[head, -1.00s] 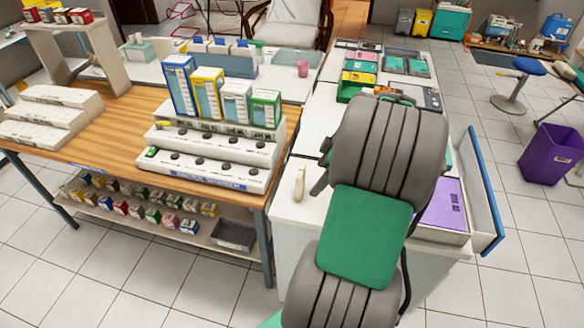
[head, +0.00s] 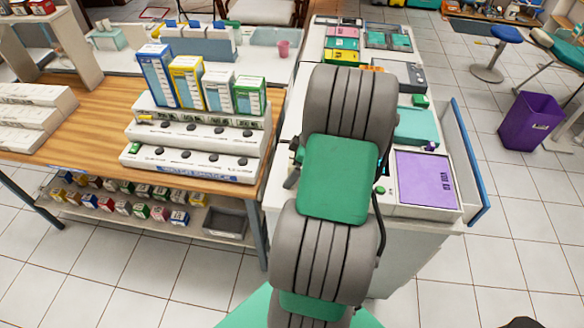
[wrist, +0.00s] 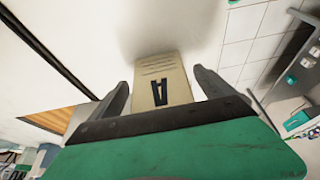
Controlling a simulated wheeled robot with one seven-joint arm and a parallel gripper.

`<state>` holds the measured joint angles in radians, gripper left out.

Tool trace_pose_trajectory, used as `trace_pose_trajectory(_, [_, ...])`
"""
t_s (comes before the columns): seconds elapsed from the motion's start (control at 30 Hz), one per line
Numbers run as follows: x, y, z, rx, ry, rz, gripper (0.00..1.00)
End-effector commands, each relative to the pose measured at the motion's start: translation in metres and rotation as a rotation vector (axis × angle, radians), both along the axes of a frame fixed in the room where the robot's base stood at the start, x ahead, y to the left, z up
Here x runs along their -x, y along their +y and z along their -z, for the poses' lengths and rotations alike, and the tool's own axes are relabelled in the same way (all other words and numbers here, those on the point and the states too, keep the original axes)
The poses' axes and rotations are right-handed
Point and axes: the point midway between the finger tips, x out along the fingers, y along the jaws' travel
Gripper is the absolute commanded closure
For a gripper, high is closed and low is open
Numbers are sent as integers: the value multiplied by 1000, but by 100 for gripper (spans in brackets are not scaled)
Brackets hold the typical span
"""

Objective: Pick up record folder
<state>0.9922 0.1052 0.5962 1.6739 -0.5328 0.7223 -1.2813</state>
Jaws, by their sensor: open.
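A beige record folder (wrist: 160,82) with a black letter A and faint printed lines lies on a white surface in the wrist view. My gripper (wrist: 160,77) is open, with one dark finger on each side of the folder. A gap shows between each finger and the folder. The folder's near end is hidden by the gripper body. In the head view my own grey and green arm covers the middle of the white counter (head: 276,190), and neither the folder nor my fingers can be made out there.
A purple panel (head: 425,178) lies in a tray at the counter's right, beside a blue-edged panel (head: 468,165). Left stands a wooden table (head: 100,125) with a tiered white rack (head: 190,165) and several upright boxes (head: 187,82). A purple bin (head: 530,120) stands on the floor at right.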

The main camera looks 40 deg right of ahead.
Motion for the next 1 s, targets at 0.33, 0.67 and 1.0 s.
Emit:
trace_pose_trajectory(0.33, [0,1,0,0,0,-2,30])
trace_pose_trajectory(0.67, [0,1,0,-1,1,-3,57])
trace_pose_trajectory(1.0, [0,1,0,0,0,-2,74])
